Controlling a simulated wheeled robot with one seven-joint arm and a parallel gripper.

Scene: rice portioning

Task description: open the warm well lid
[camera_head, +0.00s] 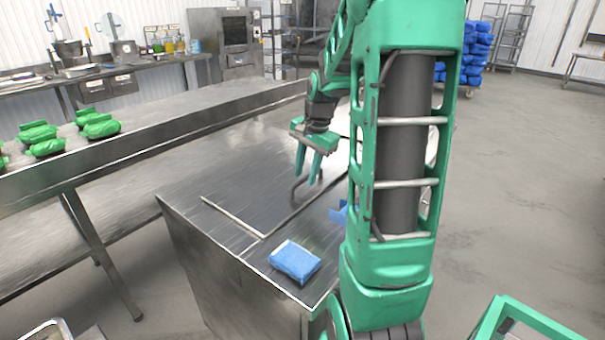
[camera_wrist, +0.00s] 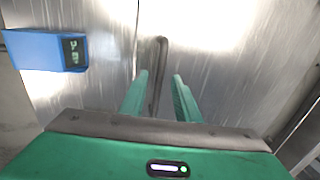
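The warm well lid (camera_head: 245,185) appears as a flat dark steel panel in the top of a steel counter, lying level. Its dark bar handle (camera_head: 295,190) stands up near the right edge. My gripper (camera_head: 310,172) points down just above and beside the handle. In the wrist view my gripper (camera_wrist: 160,75) has its two green fingers apart. The handle (camera_wrist: 158,60) shows between them, with gaps visible on both sides. I cannot tell whether the fingers reach fully around it. Part of the counter behind is hidden by my arm.
A blue cloth-like block (camera_head: 295,262) lies on the counter's front corner. A blue device with a display (camera_wrist: 45,50) sits near the handle, partly hidden by my arm in the head view. Green packs (camera_head: 45,140) lie on the steel table (camera_head: 180,120) at left.

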